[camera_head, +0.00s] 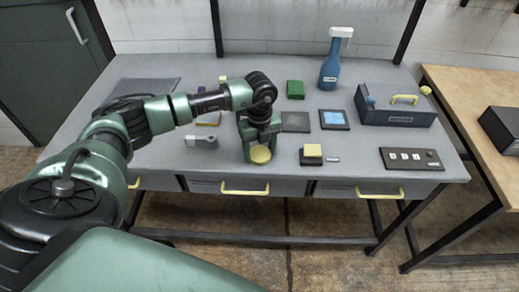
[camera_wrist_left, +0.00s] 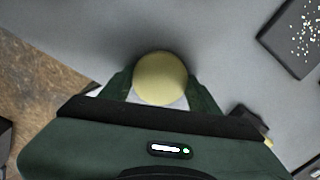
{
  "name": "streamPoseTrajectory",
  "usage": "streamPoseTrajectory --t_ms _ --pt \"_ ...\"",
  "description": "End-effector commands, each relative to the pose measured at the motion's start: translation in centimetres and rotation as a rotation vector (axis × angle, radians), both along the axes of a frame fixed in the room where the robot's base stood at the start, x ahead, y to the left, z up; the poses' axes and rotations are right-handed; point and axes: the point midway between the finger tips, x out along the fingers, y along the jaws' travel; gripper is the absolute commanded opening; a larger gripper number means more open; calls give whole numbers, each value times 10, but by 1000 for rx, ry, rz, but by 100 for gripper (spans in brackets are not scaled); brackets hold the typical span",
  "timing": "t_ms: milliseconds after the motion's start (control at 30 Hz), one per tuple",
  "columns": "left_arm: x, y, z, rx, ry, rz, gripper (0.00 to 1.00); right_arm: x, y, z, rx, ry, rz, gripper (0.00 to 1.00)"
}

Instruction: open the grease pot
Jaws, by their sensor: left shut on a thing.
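The grease pot shows as a round yellow lid (camera_head: 260,155) near the front edge of the grey workbench, left of its middle. In the left wrist view the yellow lid (camera_wrist_left: 161,77) faces the camera, with a pale part just below it. My left gripper (camera_head: 259,148) reaches over the bench from the left and is shut on the pot, one green finger on each side. Its body hides most of the pot, so I cannot tell whether the lid is loose or seated. My right gripper is not in view.
A yellow-topped black block (camera_head: 312,154) stands close to the right. Behind are a dark pad (camera_head: 295,122), a blue-screened device (camera_head: 334,120), a green block (camera_head: 295,89) and a blue spray bottle (camera_head: 330,70). A toolbox (camera_head: 398,116) and switch panel (camera_head: 411,159) are at right.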

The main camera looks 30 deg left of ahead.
Motion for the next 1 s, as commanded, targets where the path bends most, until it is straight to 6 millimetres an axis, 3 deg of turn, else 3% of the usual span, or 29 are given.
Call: streamPoseTrajectory --t_ms 167,200,267,700,1000 --pt "0 0 -4 0 0 0 13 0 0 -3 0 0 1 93" --pt "0 0 -3 0 0 0 67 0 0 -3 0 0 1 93" --pt "0 0 -2 0 0 0 83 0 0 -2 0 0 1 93" --pt "1 0 5 0 -2 0 83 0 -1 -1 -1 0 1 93" --pt "1 0 63 0 -5 -1 83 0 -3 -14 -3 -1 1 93"
